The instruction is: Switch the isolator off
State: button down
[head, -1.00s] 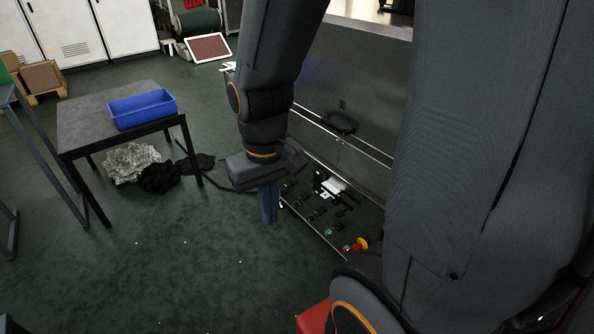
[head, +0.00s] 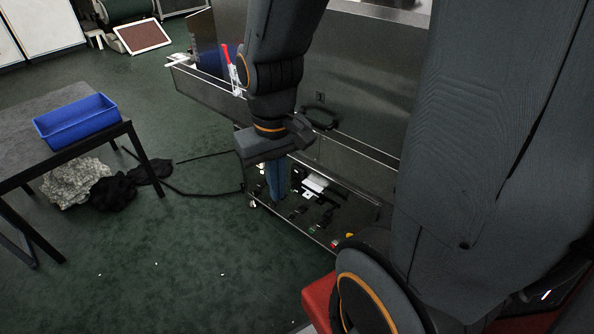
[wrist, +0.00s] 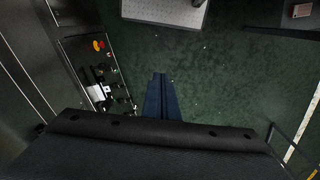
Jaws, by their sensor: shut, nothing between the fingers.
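A low control panel (head: 297,223) on the side of the metal machine carries several knobs and a white label plate (head: 316,183). At its right end are a red part (head: 335,243) and a yellow part (head: 349,235), partly hidden by my arm. In the wrist view a red-and-yellow control (wrist: 99,45) shows at the panel's far end; I cannot tell whether it is the isolator or a stop button. My gripper (head: 277,198) has blue fingers, shut and empty, pointing down by the panel's left part. In the wrist view my fingertips (wrist: 160,76) are right of the panel, over floor.
A dark table (head: 30,150) with a blue bin (head: 76,120) stands at left. Grey cloth (head: 75,187) and black cloth (head: 113,190) lie beneath it, with a cable (head: 205,189) on the floor. A red-handled clamp (head: 227,58) rises from the machine's trough. Open green floor lies in front.

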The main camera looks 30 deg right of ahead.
jog(key=m+h+b, duration=0.3)
jog(key=m+b, duration=1.1)
jog(key=b, duration=0.8)
send_over(293, 180)
jog(key=s+a, duration=0.1)
jog(key=a, duration=0.2)
notch_tip(293, 180, down, 24)
jog(key=shift+s+a+f+t, duration=0.15)
jog(key=shift+a+f+t, duration=0.05)
jog(key=shift+t, duration=0.2)
jog(key=b+x, duration=0.1)
jog(key=x, duration=0.9)
jog(key=shift+a+b, duration=0.1)
jog(key=shift+b, duration=0.3)
jog(key=shift+a+f+b, duration=0.1)
jog(key=shift+f+b, duration=0.05)
jog(key=shift+b, duration=0.2)
jog(key=shift+a+b, duration=0.1)
jog(key=shift+b, duration=0.2)
